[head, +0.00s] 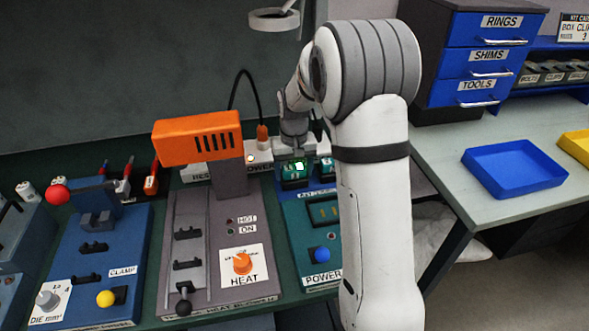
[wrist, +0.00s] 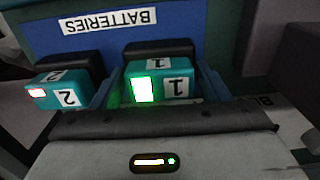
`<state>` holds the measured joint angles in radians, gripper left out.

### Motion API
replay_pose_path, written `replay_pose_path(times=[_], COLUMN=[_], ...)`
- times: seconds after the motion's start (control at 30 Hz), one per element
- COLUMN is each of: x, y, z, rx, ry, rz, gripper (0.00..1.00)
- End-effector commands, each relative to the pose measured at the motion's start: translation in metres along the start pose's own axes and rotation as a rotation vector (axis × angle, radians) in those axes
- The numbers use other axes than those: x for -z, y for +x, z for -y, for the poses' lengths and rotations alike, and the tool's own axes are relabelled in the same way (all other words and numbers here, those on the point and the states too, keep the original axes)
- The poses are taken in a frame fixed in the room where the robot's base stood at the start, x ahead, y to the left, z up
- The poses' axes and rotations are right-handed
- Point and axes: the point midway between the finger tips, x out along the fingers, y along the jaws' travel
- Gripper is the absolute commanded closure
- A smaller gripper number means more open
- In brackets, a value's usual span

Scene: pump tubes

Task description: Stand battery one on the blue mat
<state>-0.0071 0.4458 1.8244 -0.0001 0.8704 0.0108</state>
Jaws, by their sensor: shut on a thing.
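Battery one (wrist: 178,84) is a teal block with a dark top end, "1" labels and a lit green window, at the middle of the wrist view. My gripper (wrist: 160,98) is shut on it; the jaw tips are hard to make out. Battery one sits at the BATTERIES rack (wrist: 200,30), and I cannot tell whether it is clear of its slot. In the head view my gripper (head: 296,152) is low over the bench, with the green window just below it. I cannot make out a blue mat in either view.
Battery two (wrist: 62,90), with a red light, stands close to the left in the wrist view. The orange heat blower (head: 197,139) rises left of my arm. A blue tray (head: 514,166) lies on the right-hand table (head: 455,180). Blue drawers (head: 487,60) stand behind it.

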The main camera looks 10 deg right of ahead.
Motion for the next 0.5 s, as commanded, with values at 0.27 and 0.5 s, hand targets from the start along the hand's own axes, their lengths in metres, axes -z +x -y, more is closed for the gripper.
replay_pose_path(times=[0.27, 0.5], x=[-0.0002, -0.0002], y=[0.0018, 0.0016], z=[0.0004, 0.0007], rx=[0.000, 0.000], ry=[-0.001, -0.001], rz=[0.001, 0.001], gripper=[0.13, 0.09])
